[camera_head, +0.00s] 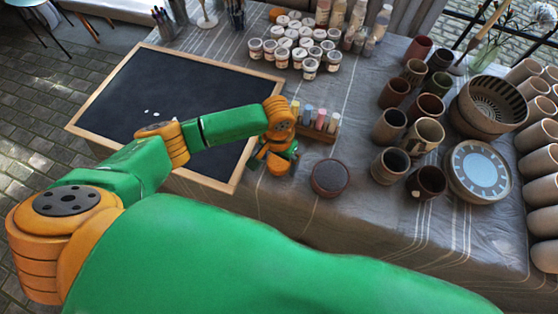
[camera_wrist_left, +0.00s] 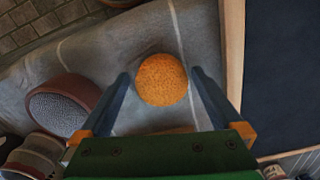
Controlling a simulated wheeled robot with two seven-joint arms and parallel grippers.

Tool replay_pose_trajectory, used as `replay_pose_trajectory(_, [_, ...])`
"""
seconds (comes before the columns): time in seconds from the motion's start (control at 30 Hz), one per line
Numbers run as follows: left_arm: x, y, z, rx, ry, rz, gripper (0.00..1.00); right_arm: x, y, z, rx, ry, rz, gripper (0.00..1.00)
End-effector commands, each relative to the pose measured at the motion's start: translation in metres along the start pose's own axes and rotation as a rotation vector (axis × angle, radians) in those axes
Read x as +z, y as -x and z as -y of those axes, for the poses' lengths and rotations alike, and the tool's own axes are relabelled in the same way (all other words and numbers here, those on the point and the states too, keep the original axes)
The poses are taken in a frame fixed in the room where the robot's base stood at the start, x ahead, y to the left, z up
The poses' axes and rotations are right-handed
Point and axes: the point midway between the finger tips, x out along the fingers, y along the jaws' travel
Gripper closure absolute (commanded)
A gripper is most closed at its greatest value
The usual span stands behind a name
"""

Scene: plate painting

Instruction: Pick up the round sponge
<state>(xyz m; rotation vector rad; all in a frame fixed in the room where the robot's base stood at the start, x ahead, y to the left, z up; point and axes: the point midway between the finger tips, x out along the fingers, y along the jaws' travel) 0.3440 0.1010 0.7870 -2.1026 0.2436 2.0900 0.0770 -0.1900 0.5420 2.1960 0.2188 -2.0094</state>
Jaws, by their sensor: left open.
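The round orange sponge (camera_wrist_left: 162,80) lies on the grey cloth in the left wrist view. My left gripper (camera_wrist_left: 160,76) is open, with one dark finger on each side of the sponge and gaps showing between. How far the fingertips are above the cloth is hard to tell. In the head view my left gripper (camera_head: 277,163) points down by the chalkboard's right edge, and I cannot make out the sponge there. My right gripper is not in view.
A round brown pot with a grey top (camera_head: 329,178) stands right of the gripper and also shows in the wrist view (camera_wrist_left: 62,105). A framed chalkboard (camera_head: 180,98) lies left. A chalk holder (camera_head: 318,133) stands behind. Several cups (camera_head: 388,127) stand farther right.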

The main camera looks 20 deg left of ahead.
Motion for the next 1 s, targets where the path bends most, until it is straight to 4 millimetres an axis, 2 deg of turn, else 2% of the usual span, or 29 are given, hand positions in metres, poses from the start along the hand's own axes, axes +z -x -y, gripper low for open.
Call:
replay_pose_trajectory(0.23, [0.000, -0.005, 0.000, 0.000, -0.001, -0.001, 0.00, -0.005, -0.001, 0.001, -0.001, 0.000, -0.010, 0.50])
replay_pose_trajectory(0.27, [0.000, -0.005, 0.000, 0.000, -0.001, -0.001, 0.05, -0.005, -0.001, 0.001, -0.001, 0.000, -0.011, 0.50])
replay_pose_trajectory(0.5, [0.000, -0.005, 0.000, 0.000, -0.001, -0.002, 0.70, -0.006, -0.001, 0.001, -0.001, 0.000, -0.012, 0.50])
replay_pose_trajectory(0.57, [0.000, -0.005, 0.000, 0.000, -0.001, -0.002, 0.84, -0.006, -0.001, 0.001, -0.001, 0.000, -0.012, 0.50])
replay_pose_trajectory(0.83, [-0.001, 0.002, 0.000, 0.002, -0.002, -0.004, 0.84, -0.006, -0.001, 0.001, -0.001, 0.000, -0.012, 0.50])
replay_pose_trajectory(0.97, [-0.002, 0.026, 0.000, 0.002, -0.002, -0.007, 0.84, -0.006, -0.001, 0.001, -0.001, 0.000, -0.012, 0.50])
replay_pose_trajectory(1.0, [0.006, 0.038, 0.001, 0.003, -0.003, -0.004, 0.84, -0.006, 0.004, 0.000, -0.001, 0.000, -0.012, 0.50])
